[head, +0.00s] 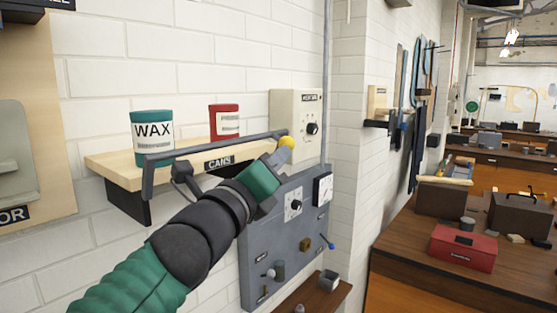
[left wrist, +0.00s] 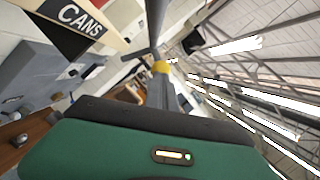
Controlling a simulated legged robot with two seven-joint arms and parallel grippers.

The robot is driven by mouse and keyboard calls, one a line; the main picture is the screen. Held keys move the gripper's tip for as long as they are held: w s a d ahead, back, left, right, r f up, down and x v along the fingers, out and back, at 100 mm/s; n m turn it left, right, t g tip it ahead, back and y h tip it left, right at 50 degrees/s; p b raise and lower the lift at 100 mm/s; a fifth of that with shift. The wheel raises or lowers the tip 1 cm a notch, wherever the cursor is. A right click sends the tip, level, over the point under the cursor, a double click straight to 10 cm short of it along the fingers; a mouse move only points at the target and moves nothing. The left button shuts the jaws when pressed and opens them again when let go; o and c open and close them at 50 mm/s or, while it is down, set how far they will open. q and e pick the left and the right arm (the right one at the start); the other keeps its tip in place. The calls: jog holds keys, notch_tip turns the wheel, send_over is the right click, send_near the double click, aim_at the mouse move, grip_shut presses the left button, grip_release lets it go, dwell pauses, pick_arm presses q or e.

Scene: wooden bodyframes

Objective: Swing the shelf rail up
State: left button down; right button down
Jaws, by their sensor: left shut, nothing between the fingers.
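The shelf rail (head: 215,145) is a dark grey bar along the front of the wooden shelf (head: 105,163) marked CANS. In the head view it shows above the shelf's front edge, with its left end bent down. It also shows in the left wrist view (left wrist: 155,22). A teal WAX can (head: 152,130) and a red can (head: 223,120) stand upright on the shelf behind it. My left gripper (head: 284,146) is shut and empty, its yellow tip at the rail's right end. In the left wrist view the tip (left wrist: 161,67) appears against the rail; I cannot tell whether they touch. My right gripper is out of view.
A grey control panel (head: 258,240) with knobs and a dial hangs below and right of the shelf. A cream box (head: 284,110) with a knob is on the white brick wall behind. Benches with a red box (head: 463,248) stand at right.

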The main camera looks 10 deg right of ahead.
pick_arm(q)
jog(key=shift+w+a+r+n+y+p, duration=0.1)
jog(key=shift+w+r+n+y+p, duration=0.1)
jog(key=shift+r+n+p, duration=0.3)
jog(key=shift+w+a+r+n+y+p, duration=0.1)
jog(key=shift+r+n+y+p, duration=0.15)
jog(key=shift+n, duration=0.45)
jog(key=shift+a+r+p, duration=0.15)
jog(key=shift+r+p, duration=0.05)
jog(key=shift+p, duration=0.1)
jog(key=shift+w, duration=0.1)
